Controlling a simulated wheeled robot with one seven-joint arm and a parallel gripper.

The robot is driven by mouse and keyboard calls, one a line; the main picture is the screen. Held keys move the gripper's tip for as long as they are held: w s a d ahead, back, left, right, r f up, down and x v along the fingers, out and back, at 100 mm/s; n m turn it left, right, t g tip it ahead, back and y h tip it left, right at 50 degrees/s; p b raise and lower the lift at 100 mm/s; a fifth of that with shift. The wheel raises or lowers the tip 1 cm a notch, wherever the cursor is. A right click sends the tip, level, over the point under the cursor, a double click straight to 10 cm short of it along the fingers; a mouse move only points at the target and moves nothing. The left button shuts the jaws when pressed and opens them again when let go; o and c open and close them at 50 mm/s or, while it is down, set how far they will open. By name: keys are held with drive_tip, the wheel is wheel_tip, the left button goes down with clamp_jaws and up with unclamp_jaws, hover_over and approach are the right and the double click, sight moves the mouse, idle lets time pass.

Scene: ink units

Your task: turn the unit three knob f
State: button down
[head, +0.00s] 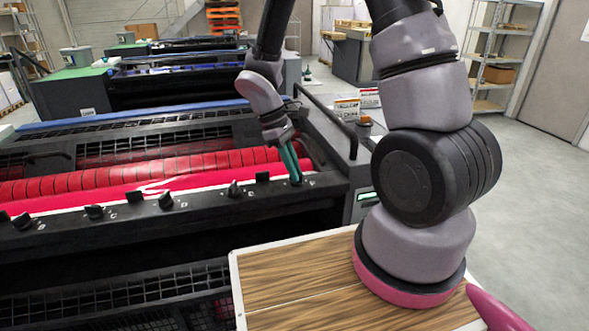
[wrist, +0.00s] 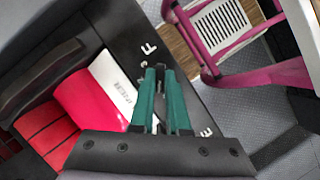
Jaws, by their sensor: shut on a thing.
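The nearest ink unit (head: 110,252) has a black front rail with a row of small black knobs (head: 166,200) and white letters. My gripper (head: 295,179) reaches down to the right end of this rail. Its green fingers are shut on knob f, which they mostly hide in the head view. In the wrist view, the green fingertips (wrist: 157,69) close together beside the white letter F (wrist: 150,48). Only a little of the knob shows there, so its turned angle cannot be told. The letter E (wrist: 206,131) shows near the finger bases.
Red ink rollers (head: 150,170) lie just behind the rail. A black handrail (head: 335,128) and a side cabinet with a small display (head: 368,196) stand right of the gripper. More units (head: 180,75) stand behind. Open floor (head: 545,200) lies at the right.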

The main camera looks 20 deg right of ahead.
drive_tip(key=n, duration=0.2)
drive_tip(key=n+t, duration=0.1)
drive_tip(key=n, duration=0.1)
drive_tip(key=shift+a+n+t+h, duration=0.1)
drive_tip(key=shift+n+t+h, duration=0.2)
idle(0.3)
drive_tip(key=c, duration=0.9)
unclamp_jaws()
drive_tip(key=shift+s, duration=0.1)
drive_tip(key=shift+r, duration=0.1)
drive_tip(key=v, duration=1)
drive_tip(key=shift+a+r, duration=0.2)
drive_tip(key=shift+r, duration=0.05)
